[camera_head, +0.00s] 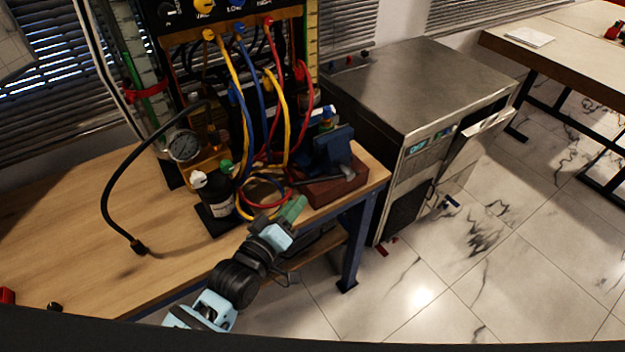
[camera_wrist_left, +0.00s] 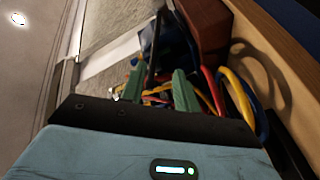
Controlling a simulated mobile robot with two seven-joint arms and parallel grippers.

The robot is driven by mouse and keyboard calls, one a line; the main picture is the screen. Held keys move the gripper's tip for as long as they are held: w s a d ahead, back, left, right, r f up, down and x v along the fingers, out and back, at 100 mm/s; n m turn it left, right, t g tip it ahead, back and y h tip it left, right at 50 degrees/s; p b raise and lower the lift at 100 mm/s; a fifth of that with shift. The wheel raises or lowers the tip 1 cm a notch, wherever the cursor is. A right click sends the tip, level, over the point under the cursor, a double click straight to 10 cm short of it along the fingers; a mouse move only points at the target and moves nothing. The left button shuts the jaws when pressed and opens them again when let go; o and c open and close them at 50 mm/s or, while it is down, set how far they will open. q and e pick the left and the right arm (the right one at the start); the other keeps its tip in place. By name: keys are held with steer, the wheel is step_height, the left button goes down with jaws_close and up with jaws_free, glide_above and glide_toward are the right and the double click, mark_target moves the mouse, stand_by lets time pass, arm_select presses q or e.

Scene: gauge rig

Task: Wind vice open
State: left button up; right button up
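The dark blue vice (camera_head: 333,148) stands on a red-brown block (camera_head: 335,188) at the right end of the wooden bench. A grey bar (camera_head: 338,177), which looks like its handle, sticks out at the vice's front. My left gripper (camera_head: 291,210) has green fingers and is at the bench's front edge, left of and nearer than the vice. In the left wrist view the fingers (camera_wrist_left: 158,88) are apart, with only hoses showing beyond the gap. The vice (camera_wrist_left: 175,42) and a dark upright bar (camera_wrist_left: 152,58) lie ahead of them. The jaw gap cannot be made out. My right gripper is not seen.
Coiled coloured hoses (camera_head: 262,190) lie left of the block and hang from the panel above. A dark bottle (camera_head: 215,192) and a pressure gauge (camera_head: 183,146) stand further left. A steel cabinet (camera_head: 425,85) is close on the right. The bench's left part is mostly clear.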

mark_target(312, 181)
arm_select(q)
steer(key=shift+r+p+x, duration=0.1)
steer(key=shift+r+x, duration=0.05)
steer(key=shift+x, duration=1.25)
steer(key=shift+r+p+x, duration=0.1)
steer(key=shift+r+x, duration=0.1)
steer(key=shift+x, duration=1.25)
steer(key=shift+r+p+x, duration=0.1)
steer(key=shift+r+x, duration=0.05)
steer(key=shift+x, duration=1.25)
steer(key=shift+d, duration=0.15)
jaws_close()
